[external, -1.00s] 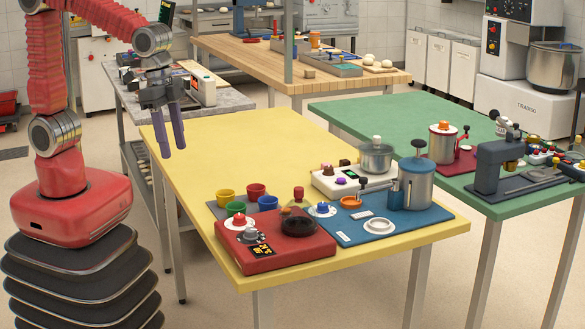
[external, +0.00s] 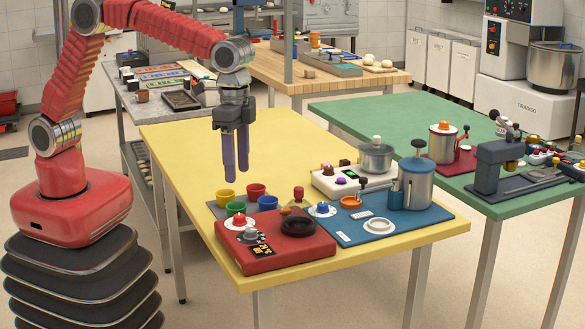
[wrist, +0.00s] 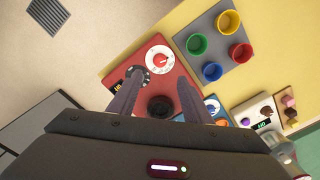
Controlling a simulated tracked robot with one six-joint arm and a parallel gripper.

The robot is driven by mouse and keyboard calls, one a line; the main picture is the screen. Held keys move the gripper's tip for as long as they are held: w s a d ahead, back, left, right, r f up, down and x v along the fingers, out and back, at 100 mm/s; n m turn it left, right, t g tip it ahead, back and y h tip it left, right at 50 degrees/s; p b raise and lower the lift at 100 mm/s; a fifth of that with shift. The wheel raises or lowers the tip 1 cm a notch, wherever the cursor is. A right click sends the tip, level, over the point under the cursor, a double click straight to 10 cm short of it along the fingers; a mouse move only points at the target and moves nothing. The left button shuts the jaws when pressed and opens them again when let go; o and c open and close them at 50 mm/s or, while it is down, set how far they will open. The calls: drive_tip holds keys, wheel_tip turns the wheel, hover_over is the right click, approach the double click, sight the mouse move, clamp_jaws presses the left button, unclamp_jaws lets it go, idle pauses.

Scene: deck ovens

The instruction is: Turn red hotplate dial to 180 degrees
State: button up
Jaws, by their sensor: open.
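The red hotplate (external: 270,257) sits at the front corner of the yellow table, with a dark round plate (external: 298,227) on top. Its red dial (external: 239,220) stands on a white marked disc at the left rear. A grey knob (external: 250,234) and a dark display are in front of the dial. In the wrist view the dial (wrist: 161,59) shows on its white disc, beyond my fingertips and between them. My gripper (external: 236,178) points down, open and empty, above the table behind the hotplate. It also shows in the wrist view (wrist: 160,82). The dial's exact angle is too small to read.
Several coloured cups, including a yellow one (external: 225,195), stand on a grey mat behind the hotplate. A blue board (external: 350,236) with a steel pot (external: 416,185) lies to its right. The yellow table's left part is clear.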

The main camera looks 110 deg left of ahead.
sight(240, 216)
wheel_tip(240, 216, up, 2)
drive_tip(key=shift+r, duration=0.1)
idle(0.4)
wheel_tip(240, 216, down, 14)
drive_tip(key=shift+r, duration=0.1)
idle(0.5)
drive_tip(key=c, duration=1.1)
